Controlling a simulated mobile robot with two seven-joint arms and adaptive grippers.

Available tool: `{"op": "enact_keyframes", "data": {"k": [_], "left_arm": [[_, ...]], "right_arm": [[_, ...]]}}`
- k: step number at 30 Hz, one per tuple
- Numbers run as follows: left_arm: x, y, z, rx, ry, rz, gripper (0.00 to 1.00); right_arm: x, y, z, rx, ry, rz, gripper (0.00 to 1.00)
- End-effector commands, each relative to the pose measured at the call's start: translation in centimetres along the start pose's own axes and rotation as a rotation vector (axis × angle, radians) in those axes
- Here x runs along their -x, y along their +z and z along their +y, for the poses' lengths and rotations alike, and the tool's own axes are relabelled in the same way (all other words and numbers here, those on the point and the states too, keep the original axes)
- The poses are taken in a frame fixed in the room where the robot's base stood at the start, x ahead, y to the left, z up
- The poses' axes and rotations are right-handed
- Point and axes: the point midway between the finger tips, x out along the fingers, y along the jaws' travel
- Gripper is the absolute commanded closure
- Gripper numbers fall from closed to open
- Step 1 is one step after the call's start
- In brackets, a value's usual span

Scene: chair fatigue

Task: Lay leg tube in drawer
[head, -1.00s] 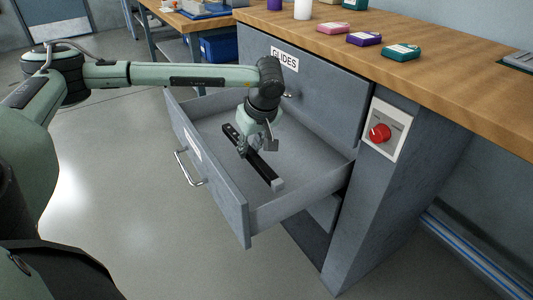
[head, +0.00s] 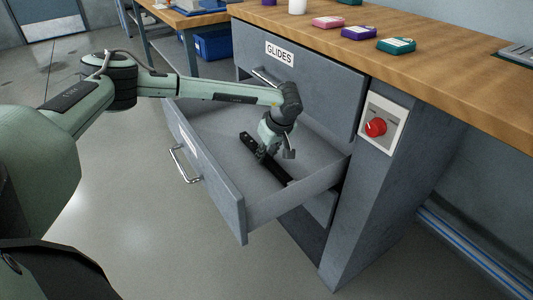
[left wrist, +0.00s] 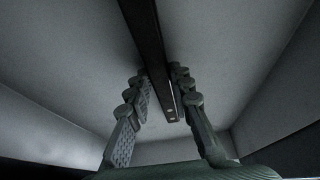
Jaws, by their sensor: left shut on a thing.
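The black leg tube (head: 274,172) is inside the open drawer (head: 232,205), set at a slant. My left gripper (head: 263,155) reaches down into the drawer and is shut on the tube near its middle. In the left wrist view the tube (left wrist: 150,45) runs between the two fingers (left wrist: 160,82), with one end near them. The tube's near end in the head view is close to the drawer's side wall. I cannot tell whether the tube touches the drawer floor. My right gripper is not in view.
The drawer's front has a metal handle (head: 184,164). A closed drawer front labelled GLIDES (head: 300,85) is above it, under the wooden bench top (head: 420,65). A red knob (head: 375,127) is on the bench leg. Several small boxes stand on the bench.

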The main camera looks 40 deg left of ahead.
Motion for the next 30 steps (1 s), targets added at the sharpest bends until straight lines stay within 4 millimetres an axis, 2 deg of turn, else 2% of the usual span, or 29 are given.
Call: {"op": "enact_keyframes", "data": {"k": [8, 9, 13, 25, 30], "left_arm": [[-0.1, 0.0, 0.0, 0.000, 0.001, 0.000, 1.00], [-0.1, 0.1, 0.0, 0.000, 0.000, 0.000, 0.75], [-0.1, 0.1, 0.0, 0.000, 0.000, 0.000, 0.59], [0.2, -0.1, 0.0, 0.000, 0.001, 0.000, 0.58], [3.1, -0.1, 0.1, -0.002, 0.005, 0.000, 0.58]], "right_arm": [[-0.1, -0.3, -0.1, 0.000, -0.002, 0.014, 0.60], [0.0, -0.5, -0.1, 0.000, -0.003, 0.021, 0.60], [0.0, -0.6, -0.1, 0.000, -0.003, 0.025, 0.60], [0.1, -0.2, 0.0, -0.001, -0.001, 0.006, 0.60], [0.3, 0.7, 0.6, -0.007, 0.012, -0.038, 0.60]]}}
